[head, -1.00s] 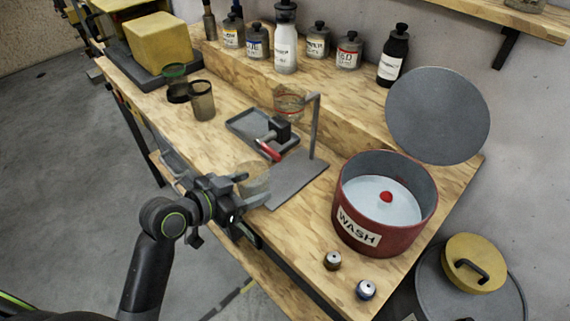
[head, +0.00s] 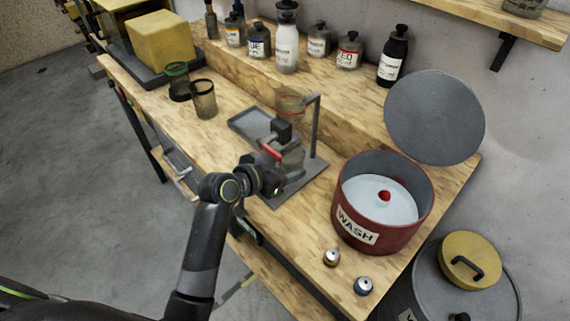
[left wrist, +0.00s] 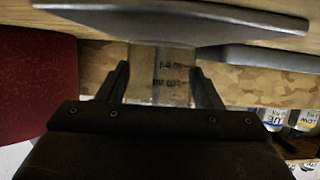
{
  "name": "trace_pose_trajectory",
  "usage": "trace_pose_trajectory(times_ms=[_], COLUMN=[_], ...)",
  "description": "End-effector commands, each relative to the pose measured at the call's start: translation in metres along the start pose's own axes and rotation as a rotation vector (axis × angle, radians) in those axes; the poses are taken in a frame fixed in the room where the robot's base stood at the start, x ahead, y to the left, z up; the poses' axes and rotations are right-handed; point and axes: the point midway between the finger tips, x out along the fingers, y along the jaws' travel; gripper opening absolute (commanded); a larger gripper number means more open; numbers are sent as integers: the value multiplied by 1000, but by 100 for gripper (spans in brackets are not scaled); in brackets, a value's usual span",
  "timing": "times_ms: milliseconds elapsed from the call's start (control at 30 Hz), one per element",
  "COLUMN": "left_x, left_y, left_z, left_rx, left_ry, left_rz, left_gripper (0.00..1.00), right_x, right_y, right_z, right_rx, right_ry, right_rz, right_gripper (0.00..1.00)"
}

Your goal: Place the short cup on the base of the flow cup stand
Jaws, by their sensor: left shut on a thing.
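The short cup (head: 291,160) is a clear, see-through cup. My left gripper (head: 279,172) is shut on it. In the left wrist view the cup (left wrist: 165,75) sits between both fingertips, with dark marks on its wall. The flow cup stand has a flat grey base (head: 291,190), an upright post (head: 314,130) and a clear flow cup (head: 291,104) with a red band held up by its arm. In the head view the short cup overlaps the base. I cannot tell whether it touches the base. My right gripper is out of view.
A grey tray (head: 250,124) and a black block (head: 281,129) with a red handle (head: 271,153) lie close behind the gripper. The red WASH tub (head: 350,229) stands right of the stand. Two dark cups (head: 204,100) stand at left. Bottles line the back shelf.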

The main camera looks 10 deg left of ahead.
Motion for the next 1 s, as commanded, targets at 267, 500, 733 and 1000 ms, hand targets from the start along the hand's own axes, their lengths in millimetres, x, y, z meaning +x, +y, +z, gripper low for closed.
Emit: trace_pose_trajectory(times_ms=[267,500,733,1000], left_x=[1,1,-2,-40], left_y=[0,0,0,-1], left_z=[3,2,-1,1], left_rx=[-1,-1,0,4], left_ry=[0,0,0,0], left_rz=[0,0,0,-2], left_gripper=[68,81,81,81], right_x=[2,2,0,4], right_y=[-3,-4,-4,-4], right_z=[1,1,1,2], right_rx=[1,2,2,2], right_ry=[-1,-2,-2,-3], right_rz=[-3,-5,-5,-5], right_gripper=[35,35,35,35])
